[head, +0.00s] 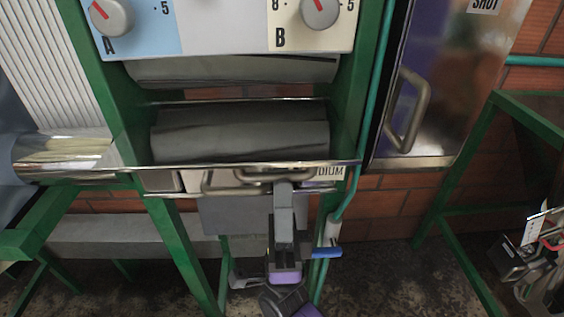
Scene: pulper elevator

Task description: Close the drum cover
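A dark grey drum (245,138) lies sideways in a green frame in the head view. A cover edge, a shiny metal strip (225,166), runs across in front of it, and the drum face shows above it. A curved metal handle (212,186) hangs just under the strip. My gripper (282,184) reaches up from below to the right part of the handle. Its fingertips overlap the handle in the picture. I cannot tell whether they are shut on it or only beside it, since my gripper's body hides the contact.
Dials A (111,15) and B (319,11) sit on a panel above the drum. A dark metal door with a handle (406,110) is at the right. Green frame legs (183,255) stand below. A green rack (470,170) with metal items is at far right.

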